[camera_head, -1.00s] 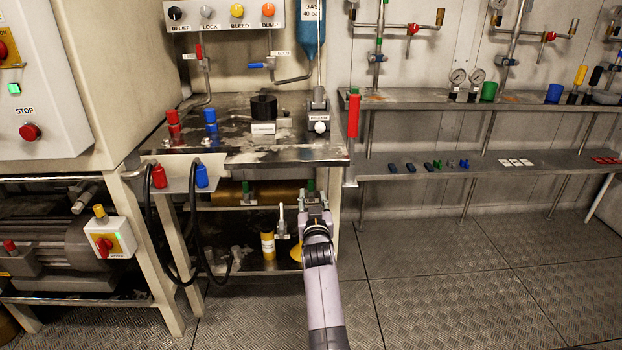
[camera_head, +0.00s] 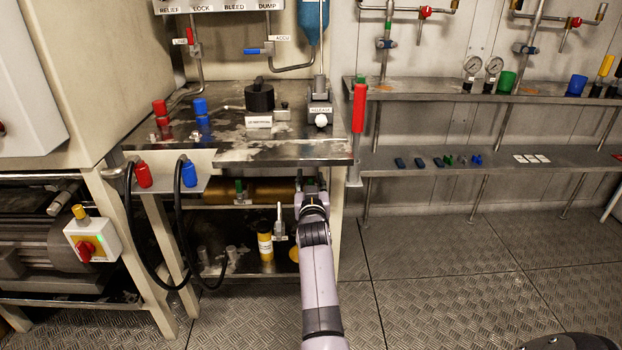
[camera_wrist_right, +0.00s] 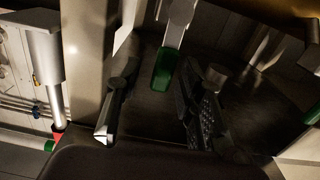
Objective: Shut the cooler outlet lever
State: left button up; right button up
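A lever with a green grip (camera_wrist_right: 164,70) hangs in the right wrist view, with a flat metal shank above the grip. My right gripper (camera_wrist_right: 155,115) is open; one finger is left of the green grip and the other right of it, with gaps showing. I cannot tell contact. In the head view my right gripper (camera_head: 311,188) is at the right end of the brass cooler cylinder (camera_head: 268,190), under the bench, and largely hides the lever there. Another green-handled lever (camera_head: 239,187) stands at the cylinder's left part. My left gripper is not in view.
The steel bench top (camera_head: 270,150) overhangs the gripper. A bench leg (camera_head: 340,215) is close on the right. A white-handled lever (camera_head: 279,220) and a yellow container (camera_head: 265,245) stand on the lower shelf. Black hoses (camera_head: 130,240) hang left. The floor (camera_head: 450,270) to the right is clear.

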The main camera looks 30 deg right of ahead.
jog(key=shift+c, duration=0.4)
grip_shut()
dwell(0.6)
